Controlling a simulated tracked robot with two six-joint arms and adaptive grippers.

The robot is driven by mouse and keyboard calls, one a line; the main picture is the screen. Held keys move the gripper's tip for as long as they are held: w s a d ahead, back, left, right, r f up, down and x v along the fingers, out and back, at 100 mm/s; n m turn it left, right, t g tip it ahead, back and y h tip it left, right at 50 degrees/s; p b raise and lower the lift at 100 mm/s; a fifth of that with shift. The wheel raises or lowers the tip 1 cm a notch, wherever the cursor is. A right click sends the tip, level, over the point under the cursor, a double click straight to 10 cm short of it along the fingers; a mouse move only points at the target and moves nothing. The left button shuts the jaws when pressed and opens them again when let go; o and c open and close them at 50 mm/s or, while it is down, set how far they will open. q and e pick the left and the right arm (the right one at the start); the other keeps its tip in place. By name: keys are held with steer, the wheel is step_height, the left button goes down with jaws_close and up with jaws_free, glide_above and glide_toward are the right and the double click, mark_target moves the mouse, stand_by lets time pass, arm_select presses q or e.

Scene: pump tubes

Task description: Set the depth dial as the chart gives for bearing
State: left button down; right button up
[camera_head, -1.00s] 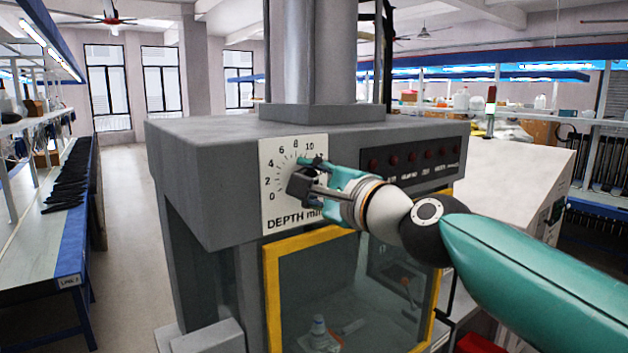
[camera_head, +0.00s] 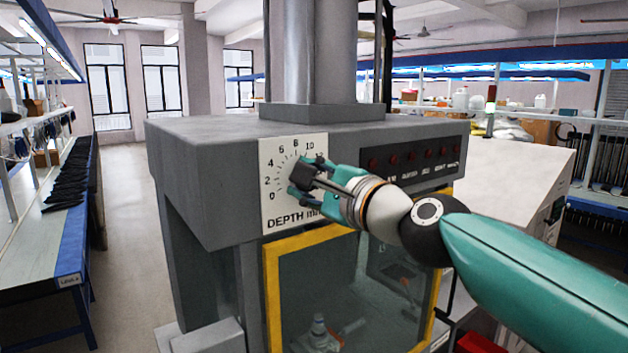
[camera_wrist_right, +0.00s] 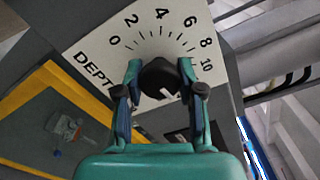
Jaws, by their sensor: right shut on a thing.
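The depth dial (camera_head: 303,173) is a dark knob on a white scale plate (camera_head: 268,205) marked "DEPTH mm", on the front of the grey press. It also shows in the right wrist view (camera_wrist_right: 158,78), with numbers from 0 to 10 readable around it. My right gripper (camera_head: 308,181) is shut on the knob. In the wrist view its teal fingers (camera_wrist_right: 159,80) press on both sides of it. A small white mark shows on the knob's near side, but I cannot tell the exact setting. My left gripper is out of view. No chart is readable here.
A row of dark red buttons (camera_head: 408,160) sits right of the dial. A workbench (camera_head: 45,235) runs along the left, with clear floor between.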

steer(key=shift+w+f+m, duration=0.1)
steer(key=shift+f+m, duration=0.3)
steer(key=shift+f, duration=0.05)
stand_by(2.5)
steer(key=o, duration=1.1)
steer(key=shift+w+r, duration=0.1)
steer(key=shift+o, duration=0.2)
steer(key=shift+r, duration=0.1)
steer(key=shift+s+d+r, duration=0.1)
steer(key=shift+s+d, duration=0.05)
steer(key=shift+s, duration=0.1)
steer(key=v, duration=1.1)
steer(key=shift+s+d, duration=0.15)
steer(key=shift+s, duration=0.05)
steer(key=shift+w+f, duration=0.1)
steer(key=shift+f, duration=0.2)
